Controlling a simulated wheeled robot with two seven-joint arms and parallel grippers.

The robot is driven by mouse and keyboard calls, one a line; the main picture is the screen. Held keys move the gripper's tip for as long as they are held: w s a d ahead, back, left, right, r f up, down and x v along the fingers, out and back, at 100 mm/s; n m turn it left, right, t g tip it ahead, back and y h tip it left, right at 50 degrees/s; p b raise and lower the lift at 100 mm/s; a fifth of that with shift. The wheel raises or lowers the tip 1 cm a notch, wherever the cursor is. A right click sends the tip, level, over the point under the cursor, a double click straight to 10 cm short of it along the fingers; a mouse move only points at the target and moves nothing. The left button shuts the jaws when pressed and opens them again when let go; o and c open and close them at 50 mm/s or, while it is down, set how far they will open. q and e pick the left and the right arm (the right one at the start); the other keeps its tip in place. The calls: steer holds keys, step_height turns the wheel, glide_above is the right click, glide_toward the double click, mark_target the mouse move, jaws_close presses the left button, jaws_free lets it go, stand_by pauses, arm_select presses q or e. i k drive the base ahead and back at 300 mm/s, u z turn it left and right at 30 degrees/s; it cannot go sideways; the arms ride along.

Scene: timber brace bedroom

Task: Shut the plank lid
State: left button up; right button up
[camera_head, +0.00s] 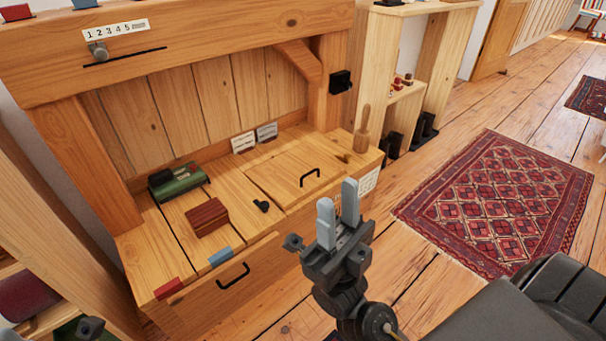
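The plank lid (288,181) is the wooden panel with a black bar handle (310,177) in the right part of the timber bench top. It looks flat or nearly flat with the boards around it; I cannot tell whether a small gap is left under its edge. My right gripper (338,203) is in front of the bench's right part, its two grey fingers pointing up with a narrow gap between them. It is empty and appears apart from the lid and handle. My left gripper's fingers are not visible.
On the bench stand a green box (177,182), a dark red block (207,217), a black knob (261,206) and a wooden peg (362,131). A drawer handle (233,276) sticks out in front. A patterned rug (500,200) lies on open floor to the right.

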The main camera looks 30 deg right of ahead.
mark_target(287, 179)
steer(key=k, duration=0.45)
steer(key=z, duration=0.85)
steer(key=i, duration=0.7)
steer(key=u, duration=1.25)
